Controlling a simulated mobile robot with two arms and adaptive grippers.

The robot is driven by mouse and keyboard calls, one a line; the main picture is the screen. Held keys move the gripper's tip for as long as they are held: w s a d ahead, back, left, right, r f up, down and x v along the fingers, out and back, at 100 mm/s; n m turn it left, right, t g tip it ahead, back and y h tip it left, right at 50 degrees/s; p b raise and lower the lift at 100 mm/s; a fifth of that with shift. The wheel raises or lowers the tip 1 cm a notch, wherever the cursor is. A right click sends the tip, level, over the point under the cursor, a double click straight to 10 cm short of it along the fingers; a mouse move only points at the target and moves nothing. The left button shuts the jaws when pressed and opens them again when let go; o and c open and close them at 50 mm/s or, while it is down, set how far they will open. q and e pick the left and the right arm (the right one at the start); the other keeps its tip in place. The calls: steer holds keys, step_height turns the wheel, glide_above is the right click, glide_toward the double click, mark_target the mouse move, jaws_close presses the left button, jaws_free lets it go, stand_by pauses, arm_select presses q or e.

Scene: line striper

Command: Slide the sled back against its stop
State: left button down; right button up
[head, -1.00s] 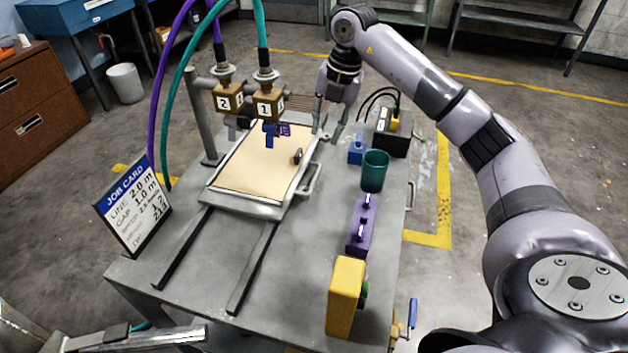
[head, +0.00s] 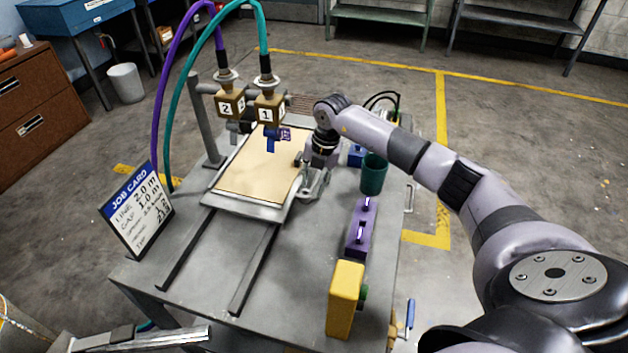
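The sled (head: 245,207) is a grey tray with a tan sheet (head: 255,168) on it. It sits at the far part of two dark rails (head: 255,268) on the grey table, under the nozzle blocks marked 2 (head: 229,104) and 1 (head: 267,109). My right gripper (head: 309,182) is at the sled's right edge, by its side handle (head: 318,186). Its fingers point down and are partly hidden by its own body, so I cannot tell whether they grip the handle. I cannot pick out the stop.
A job card (head: 136,208) stands at the table's left edge. A green cup (head: 373,174), a purple block (head: 361,227) and a yellow block (head: 345,298) stand along the right side. The near stretch of the rails is clear.

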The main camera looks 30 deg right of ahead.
steer(key=shift+f, duration=0.3)
steer(key=shift+c, duration=0.5)
jaws_close()
